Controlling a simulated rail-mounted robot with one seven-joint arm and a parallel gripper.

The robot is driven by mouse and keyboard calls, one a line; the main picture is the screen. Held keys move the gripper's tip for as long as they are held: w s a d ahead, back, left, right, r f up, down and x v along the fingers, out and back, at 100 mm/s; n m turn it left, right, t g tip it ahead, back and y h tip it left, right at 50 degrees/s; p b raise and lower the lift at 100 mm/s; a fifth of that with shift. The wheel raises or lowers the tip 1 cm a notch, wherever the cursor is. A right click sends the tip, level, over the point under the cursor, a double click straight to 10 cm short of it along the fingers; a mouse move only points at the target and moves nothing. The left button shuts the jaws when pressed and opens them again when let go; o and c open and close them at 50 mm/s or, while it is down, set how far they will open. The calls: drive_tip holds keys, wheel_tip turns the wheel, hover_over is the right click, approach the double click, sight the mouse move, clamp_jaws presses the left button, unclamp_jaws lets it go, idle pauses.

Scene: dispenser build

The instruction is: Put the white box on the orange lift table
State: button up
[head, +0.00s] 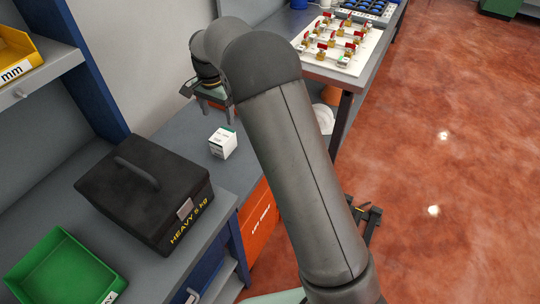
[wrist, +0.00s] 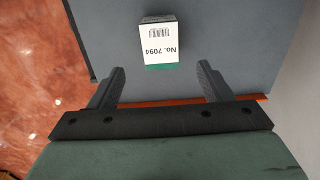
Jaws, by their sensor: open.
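The white box (head: 222,143) stands upright on a grey surface (head: 190,135) in the head view. In the wrist view the white box (wrist: 158,42) shows a label, a barcode and a green edge, ahead of my fingertips. My gripper (wrist: 160,75) is open and empty. In the head view my gripper (head: 217,112) is behind the box, apart from it. An orange panel (head: 260,220) with lettering, seemingly the lift table's side, is below the grey surface's front edge. I cannot tell surely whether that surface is the lift table's top. My arm hides part of this area.
A black case (head: 145,190) marked heavy stands left of the box. A green bin (head: 62,268) is at the lower left and a yellow bin (head: 15,55) on a shelf. A white board with valves (head: 340,45) lies on the far bench. A wall runs behind the grey surface.

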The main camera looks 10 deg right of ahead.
drive_tip(key=s+d+r+n, duration=0.2)
drive_tip(key=s+d+r, duration=0.25)
drive_tip(key=s, duration=0.35)
drive_tip(key=s+d+r+n, duration=0.2)
drive_tip(key=s+d+r, duration=0.1)
drive_tip(key=s+d, duration=0.4)
drive_tip(key=s+d+f+n, duration=0.1)
drive_tip(key=s+d+n, duration=0.1)
drive_tip(key=s, duration=0.8)
drive_tip(key=s+d+f+n, duration=0.2)
drive_tip(key=s+d, duration=0.1)
drive_tip(key=s, duration=0.8)
drive_tip(key=shift+s+f+t, duration=0.15)
drive_tip(key=shift+s+t, duration=0.05)
drive_tip(key=shift+t, duration=0.1)
drive_tip(key=shift+a, duration=0.1)
